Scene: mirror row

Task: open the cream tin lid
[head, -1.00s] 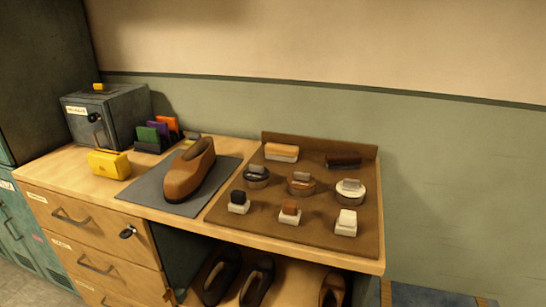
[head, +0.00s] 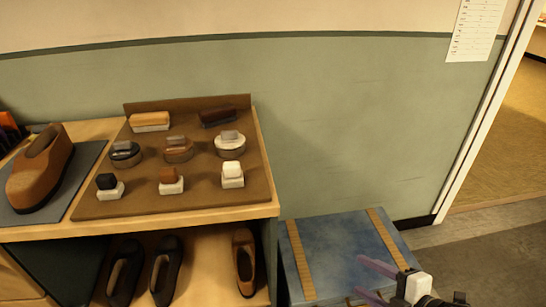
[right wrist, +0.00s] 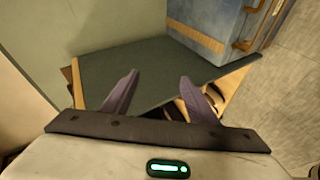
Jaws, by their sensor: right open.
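The cream tin (head: 230,143) is the round, pale tin at the right end of a row of tins on the brown mat board (head: 200,199). A grey block-like piece sits on top of its lid, and the lid looks closed. My right gripper (head: 359,276) is low at the right, apart from the tin and beyond the bench's right end. Its purple fingers are spread and empty, and they also show in the right wrist view (right wrist: 159,77). The tin cannot be made out in the right wrist view. My left gripper is not in view.
A dark tin (head: 125,153) and a brown tin (head: 178,149) stand left of the cream tin. Brushes lie behind and small blocks with pale bases stand in front. A brown shoe (head: 40,175) is further left. A blue box (head: 350,250) stands right of the bench.

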